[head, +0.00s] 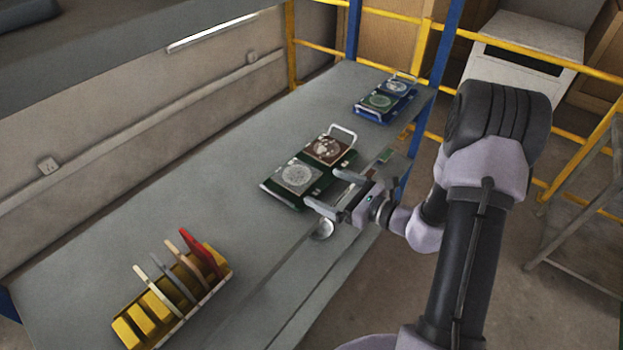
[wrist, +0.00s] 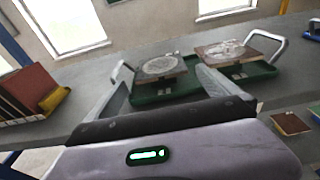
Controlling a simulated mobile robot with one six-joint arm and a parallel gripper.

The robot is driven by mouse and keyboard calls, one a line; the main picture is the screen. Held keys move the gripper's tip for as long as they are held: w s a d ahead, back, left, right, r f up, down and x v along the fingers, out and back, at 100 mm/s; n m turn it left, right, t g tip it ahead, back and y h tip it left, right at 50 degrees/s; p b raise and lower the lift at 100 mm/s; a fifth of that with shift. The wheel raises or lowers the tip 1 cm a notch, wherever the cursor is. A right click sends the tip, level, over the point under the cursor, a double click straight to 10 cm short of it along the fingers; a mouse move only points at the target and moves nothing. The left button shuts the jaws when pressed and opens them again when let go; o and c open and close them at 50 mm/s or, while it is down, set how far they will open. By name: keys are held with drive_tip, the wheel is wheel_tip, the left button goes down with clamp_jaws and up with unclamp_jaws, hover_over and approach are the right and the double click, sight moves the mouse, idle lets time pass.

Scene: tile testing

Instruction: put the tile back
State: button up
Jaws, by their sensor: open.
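A green tray (head: 317,185) with a wire handle stands mid-table. It carries a pale grey patterned tile (head: 298,178) and a brown tile with a pale pattern (head: 327,150). Both tiles also show in the wrist view, the grey one (wrist: 160,67) and the brown one (wrist: 228,52). A yellow rack (head: 205,292) at the near left holds several thin upright tiles, including a red one (head: 200,250). My gripper (head: 324,189) is open and empty at the green tray's right side. In the wrist view its fingers (wrist: 165,85) point toward the tray, apart from both tiles.
A blue tray (head: 372,116) with two tiles stands at the table's far end. A small green piece (head: 385,156) lies near the right edge. The grey table (head: 180,200) is clear between rack and green tray.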

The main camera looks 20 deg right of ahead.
drive_tip(key=s+a+r+n+g+y, duration=0.2)
drive_tip(key=s+a+r+n+g, duration=0.7)
drive_tip(key=s+a+r+n, duration=0.3)
drive_tip(key=s+a+r+n+g+h, duration=0.25)
drive_tip(key=s+n+h, duration=0.25)
drive_tip(key=s+n, duration=0.4)
drive_tip(key=s+d+r+n+t+h, duration=0.3)
drive_tip(key=s+d+t+h, duration=0.1)
drive_tip(key=h, duration=0.1)
wheel_tip(320, 180, down, 11)
drive_tip(key=b, duration=1.1)
drive_tip(key=shift+d+f+b, duration=0.15)
drive_tip(key=shift+d+b, duration=0.05)
drive_tip(key=shift+b, duration=0.1)
